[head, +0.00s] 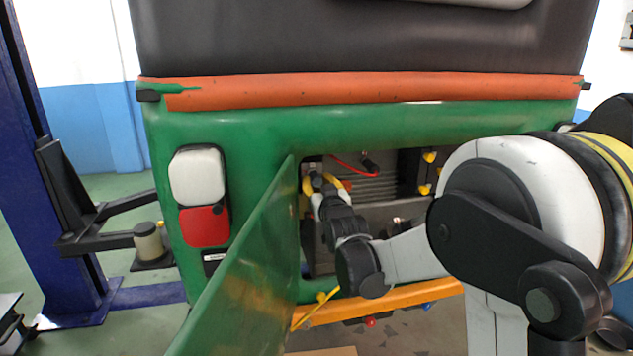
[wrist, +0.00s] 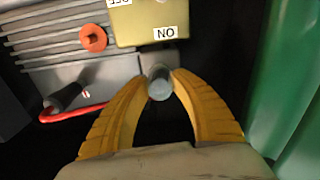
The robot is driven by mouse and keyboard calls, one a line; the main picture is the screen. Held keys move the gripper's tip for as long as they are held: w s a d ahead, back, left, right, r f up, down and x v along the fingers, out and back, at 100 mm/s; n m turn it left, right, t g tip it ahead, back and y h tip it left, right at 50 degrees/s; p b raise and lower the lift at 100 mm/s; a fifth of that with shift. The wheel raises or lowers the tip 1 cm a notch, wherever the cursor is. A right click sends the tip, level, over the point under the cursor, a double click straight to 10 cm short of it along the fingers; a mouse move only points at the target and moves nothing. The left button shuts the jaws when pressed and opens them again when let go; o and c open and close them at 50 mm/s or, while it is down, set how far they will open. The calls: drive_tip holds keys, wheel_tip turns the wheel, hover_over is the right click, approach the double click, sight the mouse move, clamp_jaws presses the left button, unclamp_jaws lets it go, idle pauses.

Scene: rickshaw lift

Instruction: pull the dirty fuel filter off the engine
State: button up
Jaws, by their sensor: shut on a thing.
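My gripper (wrist: 160,80) has its yellow fingers closed around a short grey cylinder, the fuel filter (wrist: 160,86), with its round end facing the camera. It sits at the lower edge of a gold box (wrist: 150,22) labelled ON and OFF; I cannot tell whether it is still attached. In the head view my gripper (head: 318,178) reaches into the open engine bay of the green rickshaw, and the filter is hidden there. The finned grey engine (wrist: 50,35) is left of the box in the wrist view.
An open green hatch door (head: 245,265) stands left of my gripper. An orange bumper (head: 390,300) runs below the bay. An orange knob (wrist: 93,38) and a black plug with a red cable (wrist: 68,96) are on the engine. A green panel (wrist: 285,90) stands close on the right.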

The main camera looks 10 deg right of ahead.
drive_tip(key=shift+s, duration=1.95)
approach(318, 183)
drive_tip(key=shift+w, duration=1.25)
